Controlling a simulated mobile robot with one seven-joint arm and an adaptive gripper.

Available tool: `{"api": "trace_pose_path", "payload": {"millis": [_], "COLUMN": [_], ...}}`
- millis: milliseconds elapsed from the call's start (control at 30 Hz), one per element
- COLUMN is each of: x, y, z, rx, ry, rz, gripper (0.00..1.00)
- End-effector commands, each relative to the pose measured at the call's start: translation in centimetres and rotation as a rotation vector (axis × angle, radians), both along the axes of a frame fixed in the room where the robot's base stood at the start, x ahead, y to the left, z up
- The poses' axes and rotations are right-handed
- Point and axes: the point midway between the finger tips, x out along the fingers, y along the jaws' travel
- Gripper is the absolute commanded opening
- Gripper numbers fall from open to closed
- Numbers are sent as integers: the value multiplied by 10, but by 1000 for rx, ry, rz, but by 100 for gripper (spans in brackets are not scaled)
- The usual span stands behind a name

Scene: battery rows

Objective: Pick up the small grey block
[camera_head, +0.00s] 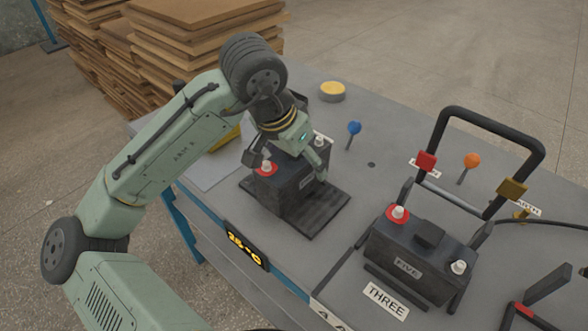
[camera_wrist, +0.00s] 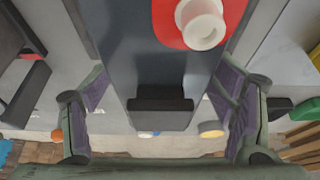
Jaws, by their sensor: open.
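A dark grey battery-like block (camera_head: 285,196) stands on a black pad near the table's left edge. It has a red-ringed white terminal (camera_head: 266,168) and a pale label on its side. My gripper (camera_head: 294,163) is over its top. In the wrist view, my open fingers (camera_wrist: 160,92) stand either side of the grey block (camera_wrist: 130,60), with a small dark raised piece (camera_wrist: 160,104) on its top between them. Gaps show beside the block, so no grip is seen. My gripper hides part of its top in the head view. Which grey piece the task means is unclear.
A second battery marked FIVE (camera_head: 407,268) stands to the right, behind a THREE label (camera_head: 386,300). A black frame (camera_head: 488,120) rises behind it. A yellow-topped disc (camera_head: 332,90), blue knob (camera_head: 354,128) and orange knob (camera_head: 472,160) are farther back. Stacked boards (camera_head: 200,45) stand beyond the table.

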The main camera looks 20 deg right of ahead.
Motion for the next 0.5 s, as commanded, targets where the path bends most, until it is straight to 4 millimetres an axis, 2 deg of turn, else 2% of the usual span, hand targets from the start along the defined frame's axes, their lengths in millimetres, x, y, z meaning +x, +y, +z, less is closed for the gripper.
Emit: {"api": "trace_pose_path", "payload": {"millis": [167, 500], "x": [0, 0], "y": [0, 0], "z": [0, 0], "rx": [-1, 0], "ry": [-1, 0], "rz": [0, 1], "gripper": [78, 55]}}
